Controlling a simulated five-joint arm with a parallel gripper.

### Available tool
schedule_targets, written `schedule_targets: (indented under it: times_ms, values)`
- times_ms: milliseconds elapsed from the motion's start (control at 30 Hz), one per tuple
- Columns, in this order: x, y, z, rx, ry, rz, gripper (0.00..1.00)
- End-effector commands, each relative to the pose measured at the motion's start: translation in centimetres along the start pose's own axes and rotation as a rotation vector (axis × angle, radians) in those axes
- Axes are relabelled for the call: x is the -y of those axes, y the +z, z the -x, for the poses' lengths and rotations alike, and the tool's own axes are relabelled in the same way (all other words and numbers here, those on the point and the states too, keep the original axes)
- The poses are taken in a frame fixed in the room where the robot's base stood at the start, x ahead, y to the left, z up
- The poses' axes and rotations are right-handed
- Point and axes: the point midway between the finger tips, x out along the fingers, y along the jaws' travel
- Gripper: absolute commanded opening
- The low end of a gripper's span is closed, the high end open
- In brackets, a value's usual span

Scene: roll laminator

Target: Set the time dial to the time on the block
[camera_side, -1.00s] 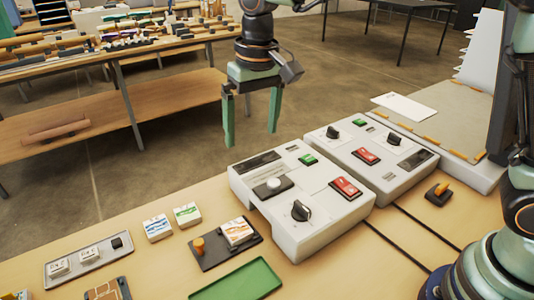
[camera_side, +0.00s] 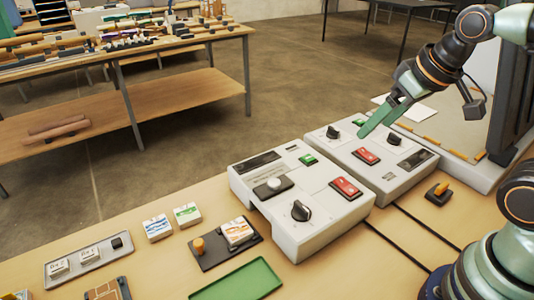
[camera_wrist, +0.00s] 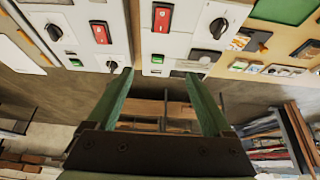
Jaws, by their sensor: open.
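The left white control unit (camera_side: 325,228) has a black pointer dial (camera_side: 301,210), a pale round knob (camera_side: 273,184), a red switch and a green button. The right unit (camera_side: 390,178) has two black dials (camera_side: 332,132) (camera_side: 393,139). Which one is the time dial I cannot tell. A printed block (camera_side: 237,231) sits in a dark holder beside an orange peg; its print is too small to read. It also shows in the wrist view (camera_wrist: 240,42). My gripper (camera_side: 374,124) is open and empty, above the right unit's far part, its fingers partly covering that unit. Its fingers spread in the wrist view (camera_wrist: 159,73).
Two printed blocks (camera_side: 158,228) (camera_side: 187,214) lie on the table. A grey tray (camera_side: 88,260) holds small pieces at the left. A green tray (camera_side: 237,281) lies in front. A small orange lever (camera_side: 440,190) stands right of the units. A white sheet lies behind.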

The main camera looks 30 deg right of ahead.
Motion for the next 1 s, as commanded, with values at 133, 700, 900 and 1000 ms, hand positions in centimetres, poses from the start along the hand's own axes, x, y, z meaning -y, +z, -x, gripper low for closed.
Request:
schedule_targets:
  times_ms: [133,700,900,1000]
  values:
    - [1.0,-0.3,-0.4,0.045,-0.018,0.135,0.85]
    - [12.1,-2.3,-5.3,0.361,-0.332,1.389,0.85]
    - [13.4,-2.0,-6.1,0.384,-0.383,1.527,0.85]
    - [13.4,-1.7,-6.7,0.386,-0.386,1.533,0.85]
